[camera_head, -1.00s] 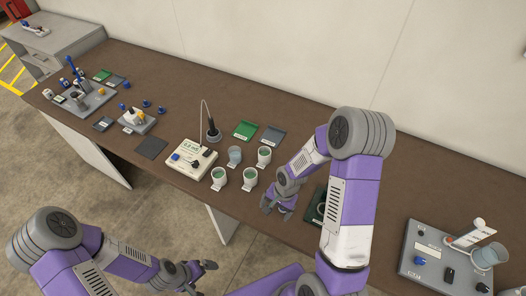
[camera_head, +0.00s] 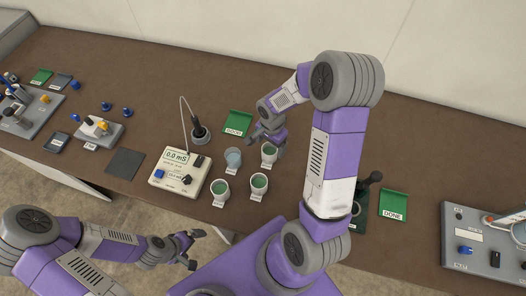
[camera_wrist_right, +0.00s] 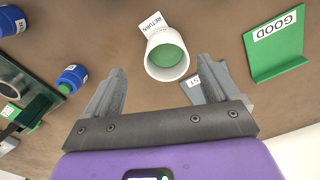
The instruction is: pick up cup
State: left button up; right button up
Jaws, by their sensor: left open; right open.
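Several white cups with green contents stand on the brown bench in the head view: one at front left (camera_head: 220,191), one at front right (camera_head: 259,185) and one at the back right (camera_head: 269,155). A greyish clear cup (camera_head: 233,158) stands among them. My right gripper (camera_head: 262,137) is open just behind the back right cup. In the right wrist view, one white cup with green inside (camera_wrist_right: 166,54) lies ahead of the open, empty fingers (camera_wrist_right: 159,76), with a "RETURN" label by it. My left gripper (camera_head: 190,246) is open and empty, in front of the bench.
A meter with a probe (camera_head: 180,168) stands left of the cups. A green "GOOD" holder (camera_wrist_right: 276,46) is near the right gripper. A green "DONE" holder (camera_head: 393,203) and a grey device (camera_head: 485,240) are to the right. Blue-capped items (camera_wrist_right: 72,77) show in the wrist view.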

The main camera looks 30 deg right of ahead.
aim_at(269, 153)
jog(key=shift+w+f+b, duration=0.15)
jog(key=shift+w+f, duration=0.1)
jog(key=shift+f, duration=0.25)
jog(key=shift+w+f+b, duration=0.15)
jog(key=shift+w+f, duration=0.1)
jog(key=shift+f, duration=0.2)
jog(key=shift+s+f, duration=0.15)
jog(key=shift+f, duration=0.65)
notch_tip(269, 153, down, 5)
jog(key=shift+d+f+b, duration=0.1)
jog(key=shift+b, duration=0.3)
pick_arm(q)
jog(key=shift+w+f, duration=0.2)
jog(key=shift+f, duration=0.3)
jog(key=shift+w+f, duration=0.2)
jog(key=shift+f, duration=0.3)
pick_arm(e)
jog(key=shift+c, duration=0.5)
jog(key=c, duration=1)
jog(key=shift+r, duration=0.25)
jog(key=shift+c, duration=0.2)
pick_arm(q)
jog(key=shift+r+p, duration=0.8)
jog(key=shift+p, duration=0.05)
pick_arm(e)
notch_tip(269, 153, up, 10)
jog(key=shift+f, duration=0.2)
